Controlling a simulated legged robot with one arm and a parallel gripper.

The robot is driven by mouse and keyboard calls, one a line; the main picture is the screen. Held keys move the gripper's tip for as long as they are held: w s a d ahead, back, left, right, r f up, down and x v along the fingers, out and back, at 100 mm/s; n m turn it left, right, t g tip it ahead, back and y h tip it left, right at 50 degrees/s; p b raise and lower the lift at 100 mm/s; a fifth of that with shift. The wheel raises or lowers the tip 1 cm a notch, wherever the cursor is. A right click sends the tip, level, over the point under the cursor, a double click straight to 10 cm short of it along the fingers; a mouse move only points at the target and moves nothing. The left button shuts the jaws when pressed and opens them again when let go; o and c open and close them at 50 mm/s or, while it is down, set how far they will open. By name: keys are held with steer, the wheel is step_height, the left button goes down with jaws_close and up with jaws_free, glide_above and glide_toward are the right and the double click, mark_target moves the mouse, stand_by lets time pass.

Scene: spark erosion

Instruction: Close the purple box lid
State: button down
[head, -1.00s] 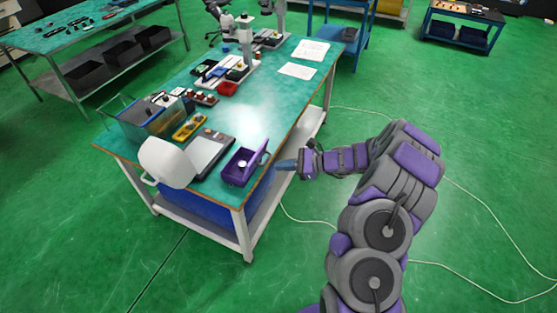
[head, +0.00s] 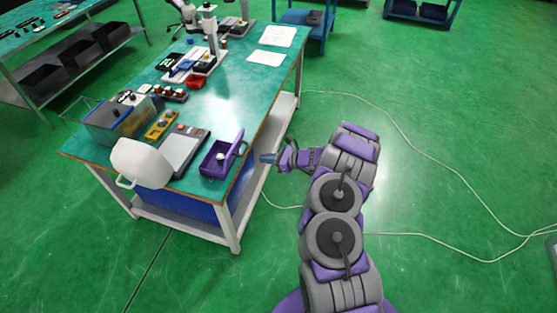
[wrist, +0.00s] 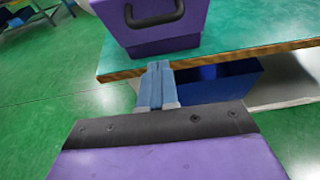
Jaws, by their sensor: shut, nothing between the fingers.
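The purple box (head: 214,160) stands on the near right corner of the green-topped table, with a white round thing inside it. Its lid (head: 238,144) is open, standing up and tilted on the box's right side. In the wrist view the purple box (wrist: 160,35) shows at the top, its outer purple face bearing a dark handle (wrist: 155,14). My gripper (head: 266,158) is shut and empty, to the right of the lid and apart from it, beside the table edge. In the wrist view its blue fingers (wrist: 157,85) are together, pointing toward the box.
The table (head: 228,88) has a wooden edge near my gripper. Left of the box are a grey scale-like device (head: 183,150), a white rounded object (head: 141,162) and a yellow tray (head: 161,125). Cables lie on the green floor to the right, which is otherwise open.

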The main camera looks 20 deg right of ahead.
steer(key=shift+w+a+r, duration=0.2)
steer(key=shift+w+a, duration=0.3)
steer(key=shift+a, duration=0.15)
steer(key=shift+w+a+r, duration=0.25)
steer(key=shift+w+a, duration=0.25)
steer(key=shift+a, duration=0.1)
steer(key=shift+w+a+r, duration=0.2)
steer(key=shift+w+a, duration=0.3)
steer(key=shift+a, duration=0.15)
steer(key=shift+r, duration=0.1)
steer(key=shift+w+a+r+g+h+p, duration=0.15)
steer(key=shift+a+r+g+h+p, duration=0.1)
steer(key=shift+r+g+h+p, duration=0.1)
